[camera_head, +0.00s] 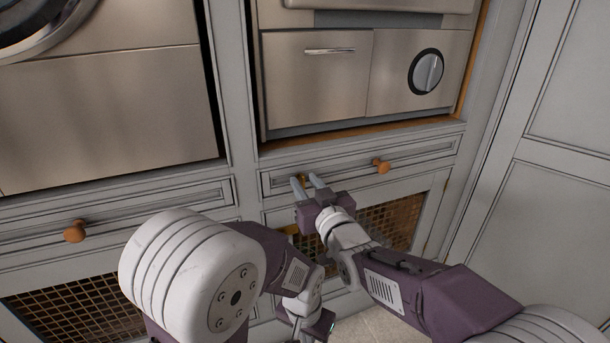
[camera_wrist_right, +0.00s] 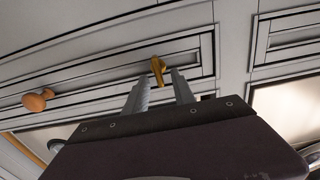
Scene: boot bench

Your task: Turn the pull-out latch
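In the head view only a little of the latch (camera_head: 302,178) shows, by my right fingertips. My right gripper (camera_head: 306,181) is open. In the right wrist view its two grey fingers (camera_wrist_right: 158,80) point up at the latch, with the tips just short of it or at its lower end, one on each side. I cannot tell if they touch it. My left gripper (camera_head: 308,325) hangs low at the bottom of the head view, with its fingers not clear.
A round wooden knob (camera_head: 381,166) sits on the same drawer front, and another knob (camera_head: 75,231) is further left. Mesh-panelled doors (camera_head: 390,222) are below. A steel appliance with a dial (camera_head: 426,72) is above. A tall grey door (camera_head: 540,200) stands at right.

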